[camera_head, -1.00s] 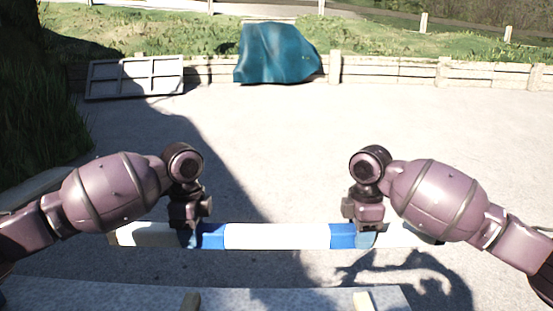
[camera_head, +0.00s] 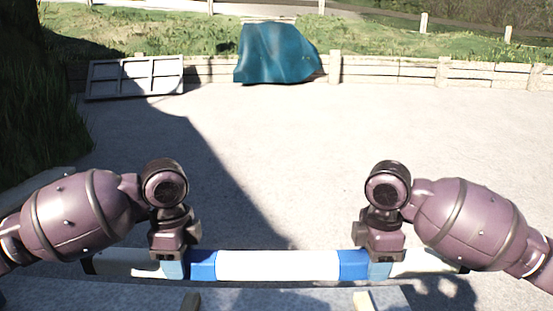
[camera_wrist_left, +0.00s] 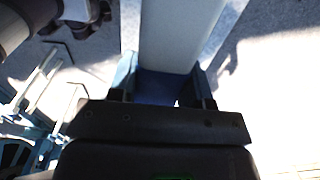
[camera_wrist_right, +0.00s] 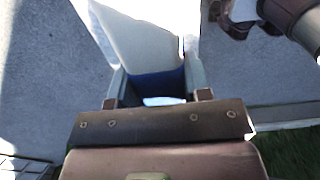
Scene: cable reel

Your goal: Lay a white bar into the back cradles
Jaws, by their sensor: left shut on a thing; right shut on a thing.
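A white bar (camera_head: 277,265) with blue bands runs left to right across the lower head view, held roughly level. My left gripper (camera_head: 173,266) is shut on the bar at the left blue band. My right gripper (camera_head: 379,268) is shut on it at the right blue band. In the left wrist view the bar (camera_wrist_left: 180,35) runs away between the fingers; in the right wrist view the bar (camera_wrist_right: 140,42) does the same.
A grey surface (camera_head: 275,300) spans the bottom of the head view. Beyond the bar is open, partly shaded paving (camera_head: 290,150). A teal covered heap (camera_head: 277,52) and a grey panel (camera_head: 135,77) stand far off by a low wall.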

